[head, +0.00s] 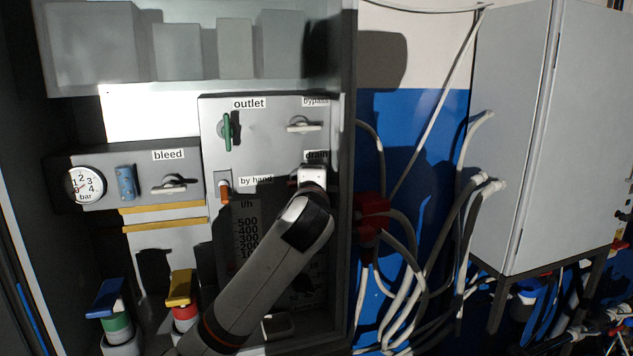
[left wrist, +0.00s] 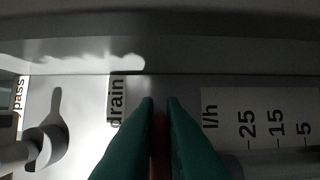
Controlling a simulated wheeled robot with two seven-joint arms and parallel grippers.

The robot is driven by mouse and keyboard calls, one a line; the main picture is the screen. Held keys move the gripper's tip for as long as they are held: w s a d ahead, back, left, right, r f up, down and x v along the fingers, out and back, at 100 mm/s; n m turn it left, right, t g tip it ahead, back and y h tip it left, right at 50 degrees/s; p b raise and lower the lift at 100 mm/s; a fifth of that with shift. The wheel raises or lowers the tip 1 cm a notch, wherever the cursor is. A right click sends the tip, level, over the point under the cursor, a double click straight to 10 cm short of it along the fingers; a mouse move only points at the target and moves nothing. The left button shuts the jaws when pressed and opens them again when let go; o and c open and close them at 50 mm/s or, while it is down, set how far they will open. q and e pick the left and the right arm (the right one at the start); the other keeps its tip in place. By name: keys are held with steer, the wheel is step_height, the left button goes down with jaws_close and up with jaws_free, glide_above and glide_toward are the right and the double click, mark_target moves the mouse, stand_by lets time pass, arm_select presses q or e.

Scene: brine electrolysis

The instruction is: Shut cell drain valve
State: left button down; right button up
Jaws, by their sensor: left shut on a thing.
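The drain label (head: 317,155) sits on the grey valve panel (head: 265,150), below the bypass valve handle (head: 304,127). My left arm reaches up from below, and its end covers the drain valve in the head view. In the left wrist view the green fingertips of my left gripper (left wrist: 160,104) are close together beside the drain label (left wrist: 116,100). They are shut on a dark red piece, the drain valve handle (left wrist: 159,145), which shows only as a narrow strip between them. How far the handle is turned cannot be told. My right gripper is not in view.
The outlet valve's green handle (head: 227,131) stands upright; the bleed valve handle (head: 174,185) lies about level. An orange by-hand knob (head: 225,190) and a pressure gauge (head: 85,185) are nearby. Blue-topped (head: 108,298) and yellow-topped (head: 181,288) fittings stand lower left. Hoses hang at right.

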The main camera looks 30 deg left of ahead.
arm_select(q)
steer(key=shift+f, duration=0.1)
stand_by(0.4)
steer(key=c, duration=1.5)
jaws_free()
steer(key=b+v, duration=0.4)
steer(key=v, duration=0.8)
